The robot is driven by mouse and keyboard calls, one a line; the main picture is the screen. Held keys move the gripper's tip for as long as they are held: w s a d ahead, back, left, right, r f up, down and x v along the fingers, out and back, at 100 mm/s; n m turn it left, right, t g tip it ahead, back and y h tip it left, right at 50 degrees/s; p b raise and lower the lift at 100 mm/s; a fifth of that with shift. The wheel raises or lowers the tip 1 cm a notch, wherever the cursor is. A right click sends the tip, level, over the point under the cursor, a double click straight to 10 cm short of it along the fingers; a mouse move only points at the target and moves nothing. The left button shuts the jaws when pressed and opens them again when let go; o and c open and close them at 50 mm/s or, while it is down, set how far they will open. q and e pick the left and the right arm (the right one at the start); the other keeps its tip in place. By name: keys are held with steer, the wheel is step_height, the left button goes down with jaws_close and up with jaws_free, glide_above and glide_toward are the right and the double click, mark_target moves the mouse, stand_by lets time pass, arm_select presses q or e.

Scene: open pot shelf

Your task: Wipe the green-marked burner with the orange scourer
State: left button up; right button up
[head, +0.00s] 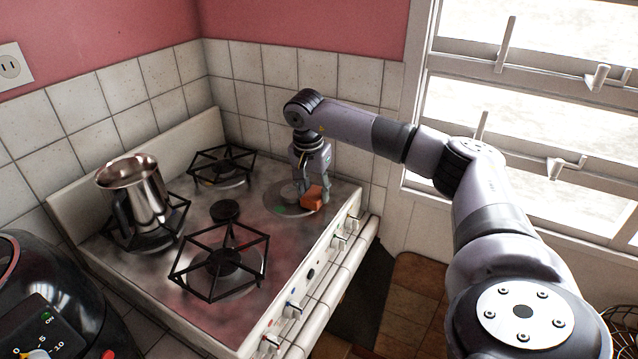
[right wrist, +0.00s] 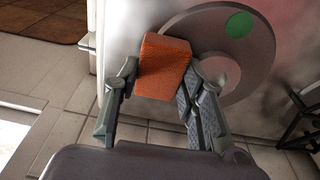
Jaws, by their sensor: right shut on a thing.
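The green-marked burner (head: 281,209) is a round flat plate without a grate at the right end of the stove top; its green dot (right wrist: 239,25) shows clearly in the right wrist view. The orange scourer (head: 313,197) is a small block. My right gripper (head: 312,190) is shut on the scourer (right wrist: 163,68), pointing down over the burner's right side. In the right wrist view the scourer overlaps the plate near its rim; I cannot tell whether it touches. The fingers hide parts of the scourer and burner. My left gripper is not in view.
A metal pot (head: 146,195) stands on the left grate. Black grates (head: 222,262) cover the front and back burners. Knobs (head: 339,243) line the stove's front edge. A tiled wall (head: 262,95) rises behind, and a black appliance (head: 50,300) stands at the lower left.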

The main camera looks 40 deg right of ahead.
steer(key=shift+s+a, duration=0.1)
steer(key=shift+a, duration=0.75)
steer(key=shift+s+a+p, duration=0.2)
steer(key=shift+a+p, duration=0.2)
steer(key=shift+a, duration=0.75)
steer(key=shift+s+d, duration=0.1)
steer(key=shift+d, duration=0.05)
step_height(320, 180, up, 6)
steer(key=p, duration=0.4)
steer(key=shift+p, duration=0.3)
step_height(320, 180, up, 3)
steer(key=shift+r+p, duration=0.1)
steer(key=shift+p, duration=1.1)
